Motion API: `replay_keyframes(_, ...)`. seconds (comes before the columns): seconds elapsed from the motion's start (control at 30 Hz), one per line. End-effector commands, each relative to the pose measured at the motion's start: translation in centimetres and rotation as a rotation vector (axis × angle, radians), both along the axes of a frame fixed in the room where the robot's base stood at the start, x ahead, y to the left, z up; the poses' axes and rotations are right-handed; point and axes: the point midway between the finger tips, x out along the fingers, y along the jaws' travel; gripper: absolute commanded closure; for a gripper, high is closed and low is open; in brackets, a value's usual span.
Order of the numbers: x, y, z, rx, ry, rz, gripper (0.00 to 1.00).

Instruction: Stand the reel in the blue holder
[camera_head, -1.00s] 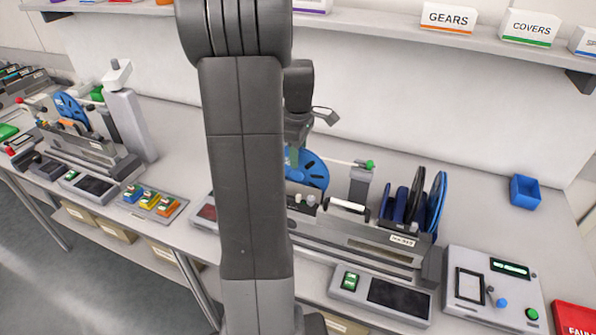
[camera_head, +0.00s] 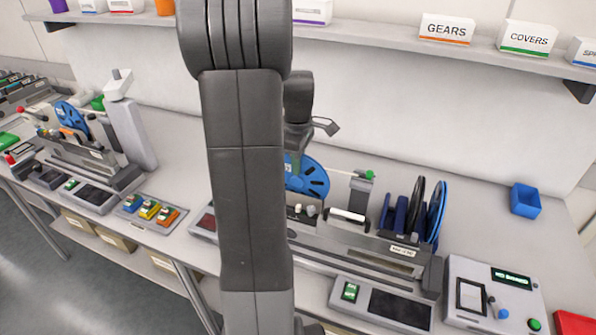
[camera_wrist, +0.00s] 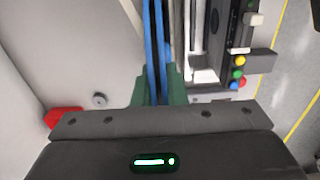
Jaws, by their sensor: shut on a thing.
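A blue reel (camera_head: 314,183) stands on edge behind my arm in the head view, which hides its left part. In the wrist view the reel (camera_wrist: 154,45) shows edge-on as two blue bands. My gripper (camera_wrist: 157,82) is shut on it, with a green finger on each side. A dark blue holder (camera_head: 387,216) stands at the right end of the feeder in the head view. It is to the right of the held reel and apart from it. A black reel (camera_head: 415,205) and another blue reel (camera_head: 438,210) stand upright beside or in it; which slots they fill is unclear.
The grey feeder (camera_head: 375,262) runs along the bench front. A post with a green knob (camera_head: 369,175) stands between the held reel and the holder. A small blue bin (camera_head: 525,201) is at the right. The bench behind the holder is clear.

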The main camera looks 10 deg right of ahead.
Motion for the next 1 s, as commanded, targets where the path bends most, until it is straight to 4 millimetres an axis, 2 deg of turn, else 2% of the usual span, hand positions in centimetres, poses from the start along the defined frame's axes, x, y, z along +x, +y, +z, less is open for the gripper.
replay_keyframes(0.3, 0.1, 0.0, 6.3, -0.001, -0.004, 0.0, 1.0)
replay_keyframes(0.43, 0.0, -0.3, 8.1, -0.001, -0.004, -0.013, 1.0)
replay_keyframes(0.53, -0.1, -1.5, 9.3, 0.0, -0.002, -0.081, 1.0)
replay_keyframes(0.67, -0.6, -4.8, 10.6, 0.0, 0.0, -0.277, 1.0)
replay_keyframes(1.0, -4.4, -16.4, 13.9, -0.002, -0.001, -0.99, 1.0)
